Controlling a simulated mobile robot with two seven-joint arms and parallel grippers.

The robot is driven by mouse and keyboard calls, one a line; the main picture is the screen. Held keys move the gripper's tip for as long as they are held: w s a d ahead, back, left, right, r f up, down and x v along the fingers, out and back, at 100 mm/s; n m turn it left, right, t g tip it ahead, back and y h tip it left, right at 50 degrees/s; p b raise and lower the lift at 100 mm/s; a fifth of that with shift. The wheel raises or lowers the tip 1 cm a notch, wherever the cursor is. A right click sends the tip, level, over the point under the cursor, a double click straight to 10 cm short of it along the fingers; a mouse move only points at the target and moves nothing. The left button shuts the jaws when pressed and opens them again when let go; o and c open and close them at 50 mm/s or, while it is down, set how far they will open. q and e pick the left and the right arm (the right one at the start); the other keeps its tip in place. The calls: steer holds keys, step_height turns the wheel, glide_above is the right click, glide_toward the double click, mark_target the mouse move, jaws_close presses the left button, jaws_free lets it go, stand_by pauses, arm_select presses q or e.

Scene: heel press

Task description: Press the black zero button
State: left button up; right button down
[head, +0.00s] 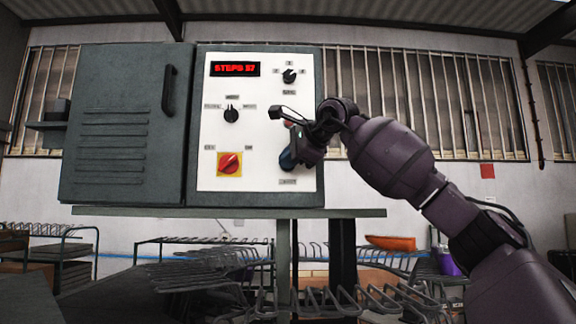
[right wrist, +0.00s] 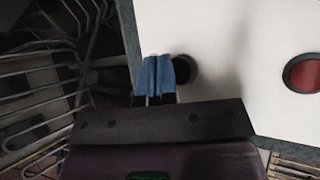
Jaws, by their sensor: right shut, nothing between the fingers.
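The black button (right wrist: 184,69) shows in the right wrist view as a dark round shape on the white panel, partly covered by my blue fingertips. My right gripper (right wrist: 154,76) is shut and empty, its fingertips right at the button's left side in that view; I cannot tell whether they touch it. My left gripper is not in view.
A red round button (right wrist: 303,74) sits on the same panel. The panel also bears a red display (head: 235,69), two black knobs (head: 231,115) (head: 289,75) and a red rotary switch on yellow (head: 229,163). A grey cabinet door (head: 125,125) is at left. Metal racks (head: 200,275) stand below.

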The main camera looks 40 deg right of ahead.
steer(key=shift+w, duration=0.1)
stand_by(0.5)
steer(key=shift+w+d+p, duration=0.25)
steer(key=shift+d+p, duration=0.05)
steer(key=shift+p, duration=0.15)
steer(key=shift+w+d+p, duration=0.35)
steer(key=shift+w+p, duration=0.05)
steer(key=shift+p, duration=0.05)
stand_by(0.9)
steer(key=shift+s+a, duration=0.15)
steer(key=shift+s+a+b, duration=0.3)
steer(key=shift+s+a, duration=0.15)
steer(key=shift+s, duration=0.1)
stand_by(0.4)
